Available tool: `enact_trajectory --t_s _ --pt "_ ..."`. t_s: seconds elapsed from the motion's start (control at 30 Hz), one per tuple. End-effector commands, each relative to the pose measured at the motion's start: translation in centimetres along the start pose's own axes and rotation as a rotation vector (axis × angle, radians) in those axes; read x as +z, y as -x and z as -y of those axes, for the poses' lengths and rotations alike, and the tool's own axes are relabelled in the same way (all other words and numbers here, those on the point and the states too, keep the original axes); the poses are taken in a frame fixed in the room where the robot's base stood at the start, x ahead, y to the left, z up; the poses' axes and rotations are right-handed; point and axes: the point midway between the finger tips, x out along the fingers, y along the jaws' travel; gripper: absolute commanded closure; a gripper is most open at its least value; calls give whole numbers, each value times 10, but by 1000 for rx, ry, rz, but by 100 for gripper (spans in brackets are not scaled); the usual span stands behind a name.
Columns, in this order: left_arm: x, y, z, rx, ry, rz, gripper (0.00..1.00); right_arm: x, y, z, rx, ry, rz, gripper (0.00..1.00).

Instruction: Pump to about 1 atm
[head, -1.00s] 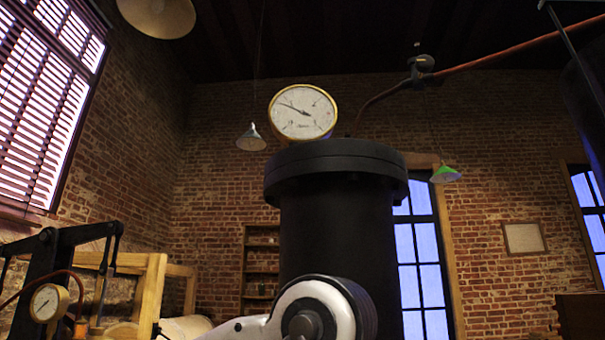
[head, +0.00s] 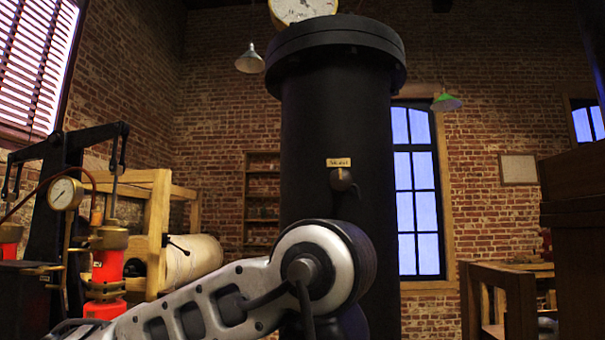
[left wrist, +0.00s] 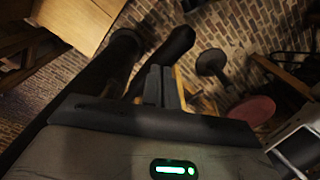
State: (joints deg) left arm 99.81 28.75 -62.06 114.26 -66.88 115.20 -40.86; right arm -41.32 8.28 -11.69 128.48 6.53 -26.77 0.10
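A tall black cylinder (head: 335,120) stands in the middle of the head view, with a flanged top. A white-faced gauge (head: 303,8) sits on top, cut by the frame edge; its reading cannot be told. A small labelled knob (head: 343,180) is on the cylinder's front. At left is a black lever frame (head: 60,170) with a smaller brass gauge (head: 66,193) and a red cylinder (head: 106,275); that gauge's reading is too small to tell. My left gripper (left wrist: 161,86) shows its fingers close together, with nothing visible between them. My right gripper is not in view.
One of my arm links crosses in front of the black cylinder's lower part. A wooden frame with a pale drum (head: 195,258) stands behind the red cylinder. Wooden furniture (head: 575,230) is at right. The left wrist view shows a dark round-topped object (left wrist: 212,62) and a reddish disc (left wrist: 252,110).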

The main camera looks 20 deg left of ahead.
Motion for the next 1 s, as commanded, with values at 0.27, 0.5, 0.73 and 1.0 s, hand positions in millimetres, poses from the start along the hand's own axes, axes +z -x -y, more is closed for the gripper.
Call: enact_trajectory --t_s 0.27,0.5,0.73,1.0 --pt "0 60 0 -1 -2 -1 100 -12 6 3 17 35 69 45" --pt "1 113 0 -2 -3 0 100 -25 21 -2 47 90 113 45" --pt "1 140 0 -1 -4 1 100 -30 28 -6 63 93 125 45" --pt "1 137 0 0 -3 1 100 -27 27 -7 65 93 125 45"
